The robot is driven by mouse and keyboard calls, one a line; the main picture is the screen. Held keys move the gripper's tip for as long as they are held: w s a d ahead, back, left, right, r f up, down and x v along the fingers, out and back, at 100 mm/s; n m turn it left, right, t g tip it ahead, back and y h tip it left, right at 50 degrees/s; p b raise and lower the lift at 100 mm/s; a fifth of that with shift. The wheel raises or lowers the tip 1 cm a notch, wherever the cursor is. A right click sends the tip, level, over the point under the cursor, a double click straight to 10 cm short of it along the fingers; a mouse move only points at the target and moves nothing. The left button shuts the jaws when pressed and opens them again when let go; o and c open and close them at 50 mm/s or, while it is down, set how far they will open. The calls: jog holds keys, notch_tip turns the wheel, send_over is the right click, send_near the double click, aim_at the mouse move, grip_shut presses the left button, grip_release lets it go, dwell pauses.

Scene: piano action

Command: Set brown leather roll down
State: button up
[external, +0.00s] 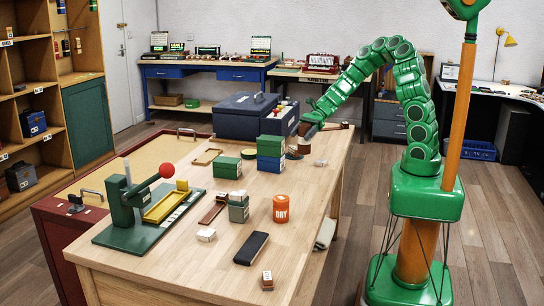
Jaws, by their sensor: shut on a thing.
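My gripper (307,127) is at the far right part of the wooden workbench, low over the top beside the stacked boxes.
Blue and green boxes (271,155) and a dark blue toolbox (246,116) stand close left of my gripper. An orange tin (282,209), a black case (251,248) and a green lever press (140,215) are nearer. Bare wood (325,190) lies at the right.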

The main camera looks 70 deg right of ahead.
jog(key=w+a+r, duration=0.1)
jog(key=w+a, duration=0.2)
jog(key=a, duration=0.4)
jog(key=w+a+r+m+t, duration=0.1)
jog(key=w+a, duration=0.1)
jog(key=a, duration=0.4)
jog(key=w+a+r, duration=0.1)
jog(key=w+a, duration=0.2)
jog(key=a, duration=0.4)
jog(key=shift+w+a+f, duration=0.8)
jog(key=shift+w+f, duration=1.4)
jog(key=shift+w+a+f, duration=0.85)
jog(key=shift+w+f, duration=1.3)
jog(key=shift+w+a+f, duration=0.8)
jog(key=shift+w+f, duration=1.4)
jog(key=shift+f, duration=0.1)
jog(key=o, duration=1.1)
